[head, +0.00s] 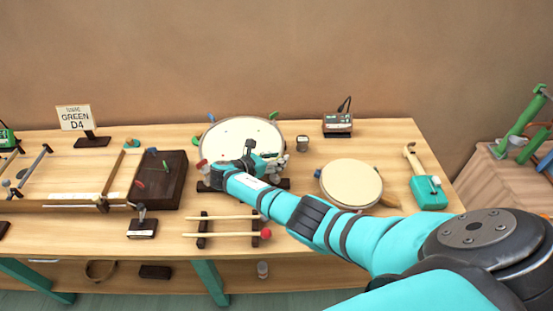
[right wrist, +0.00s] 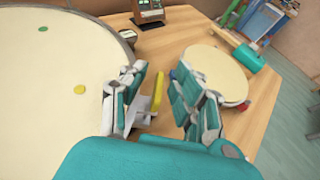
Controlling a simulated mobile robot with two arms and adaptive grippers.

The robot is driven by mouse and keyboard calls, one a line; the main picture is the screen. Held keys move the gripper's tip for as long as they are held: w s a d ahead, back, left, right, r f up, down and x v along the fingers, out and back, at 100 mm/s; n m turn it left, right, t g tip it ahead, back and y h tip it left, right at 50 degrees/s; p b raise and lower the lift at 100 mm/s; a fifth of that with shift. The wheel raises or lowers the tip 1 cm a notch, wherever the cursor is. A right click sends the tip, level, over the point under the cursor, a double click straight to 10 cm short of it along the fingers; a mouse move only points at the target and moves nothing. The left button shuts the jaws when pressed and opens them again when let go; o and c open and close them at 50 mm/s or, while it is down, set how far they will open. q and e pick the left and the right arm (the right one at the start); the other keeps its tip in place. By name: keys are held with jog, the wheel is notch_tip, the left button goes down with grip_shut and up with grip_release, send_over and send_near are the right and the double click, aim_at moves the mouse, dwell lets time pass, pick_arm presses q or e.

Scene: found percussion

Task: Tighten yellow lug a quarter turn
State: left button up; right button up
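The drum has a pale round head (head: 228,137) and stands at the back middle of the bench in the head view. Its head also fills the left of the right wrist view (right wrist: 55,110). The yellow lug (right wrist: 157,92) stands upright at the drum's right rim, between the two fingers of my right gripper (right wrist: 162,78). The fingers are spread with visible space, mainly on the right finger's side; I cannot tell whether the left finger touches the lug. In the head view my right gripper (head: 276,169) is at the drum's front right rim, and the yellow lug is hidden. My left gripper is not in view.
Blue (head: 212,118), green (head: 273,115) and red (head: 203,163) lugs stand around the drum. A smaller drum (head: 350,184) lies to the right, beside a teal-handled tool (head: 429,192). Sticks (head: 218,235) lie in front. A small device (head: 338,123) stands behind.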

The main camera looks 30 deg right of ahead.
jog(key=shift+a, duration=0.15)
jog(key=v, duration=1.1)
jog(key=shift+a, duration=0.35)
jog(key=shift+s+r, duration=0.1)
jog(key=shift+s, duration=0.05)
